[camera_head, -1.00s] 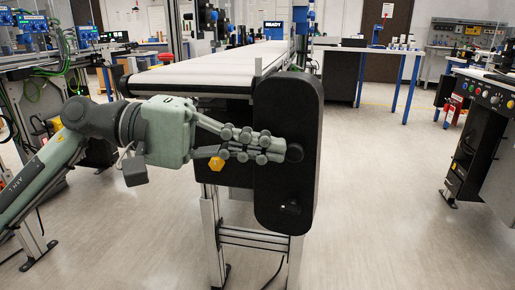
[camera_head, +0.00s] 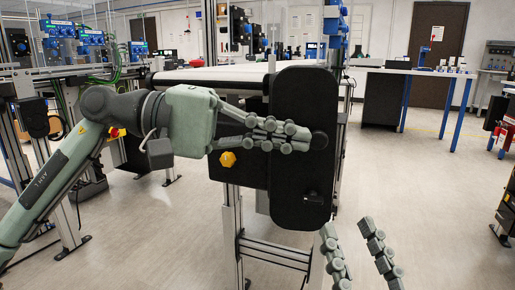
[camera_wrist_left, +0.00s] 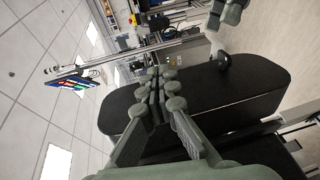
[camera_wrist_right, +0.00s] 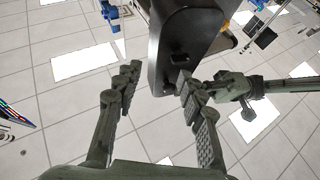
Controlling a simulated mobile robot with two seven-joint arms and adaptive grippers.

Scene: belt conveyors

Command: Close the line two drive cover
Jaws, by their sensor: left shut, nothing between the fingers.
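The drive cover (camera_head: 303,185) is a tall black rounded panel at the near end of a belt conveyor. The left wrist view shows the cover (camera_wrist_left: 245,95) under these fingers. My right gripper (camera_head: 350,225) is open and empty below the cover's lower edge; its wrist view shows the handle (camera_wrist_right: 180,58) ahead.
A yellow knob (camera_head: 227,159) is on the conveyor's end, left of the cover. The white belt (camera_head: 210,76) runs behind, on metal legs (camera_head: 232,240). A white table (camera_head: 420,71) with blue legs stands at the back right.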

